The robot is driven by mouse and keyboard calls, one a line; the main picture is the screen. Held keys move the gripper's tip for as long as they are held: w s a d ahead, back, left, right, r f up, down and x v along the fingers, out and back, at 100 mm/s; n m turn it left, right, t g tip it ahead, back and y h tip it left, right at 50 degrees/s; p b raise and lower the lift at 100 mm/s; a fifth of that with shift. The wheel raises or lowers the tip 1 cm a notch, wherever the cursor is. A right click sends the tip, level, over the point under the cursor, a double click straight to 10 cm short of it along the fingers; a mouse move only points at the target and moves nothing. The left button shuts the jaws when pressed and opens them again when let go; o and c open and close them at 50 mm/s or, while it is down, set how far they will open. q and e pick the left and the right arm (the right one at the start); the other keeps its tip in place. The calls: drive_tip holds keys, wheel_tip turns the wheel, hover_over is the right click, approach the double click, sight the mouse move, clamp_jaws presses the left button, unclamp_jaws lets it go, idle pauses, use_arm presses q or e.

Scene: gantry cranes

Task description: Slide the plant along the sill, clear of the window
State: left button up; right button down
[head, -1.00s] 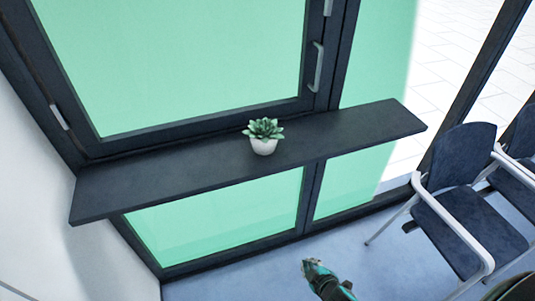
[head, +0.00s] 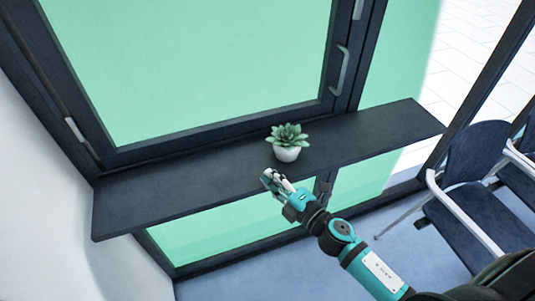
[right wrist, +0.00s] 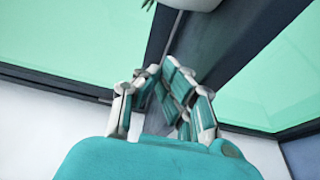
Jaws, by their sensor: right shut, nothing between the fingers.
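The plant (head: 287,142), a small green succulent in a white pot, stands upright on the dark sill (head: 150,195), right of the sill's middle. It is in front of the lower right part of the window (head: 190,65). My right gripper (head: 271,180) is shut and empty at the sill's front edge, just below and left of the pot in the head view. The two appear apart. In the right wrist view the fingers (right wrist: 160,92) show from behind, with part of the white pot (right wrist: 189,4) at the top edge. My left gripper is out of view.
The window has a handle (head: 343,70) on its right side and looks closed. The sill is bare on both sides of the plant. Dark chairs with pale metal frames (head: 475,205) stand at the right. A white wall (head: 40,200) is at the left.

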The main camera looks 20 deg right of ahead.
sight(268, 165)
drive_tip(key=p+x, duration=0.1)
drive_tip(key=x, duration=0.6)
drive_tip(key=shift+w+a+r, duration=0.1)
drive_tip(key=shift+w+r, duration=0.05)
drive_tip(key=shift+w, duration=0.15)
drive_tip(key=d+p, duration=0.1)
drive_tip(key=d, duration=0.2)
drive_tip(key=shift+w, duration=0.2)
drive_tip(key=shift+s+d, duration=0.1)
drive_tip(key=shift+d, duration=0.4)
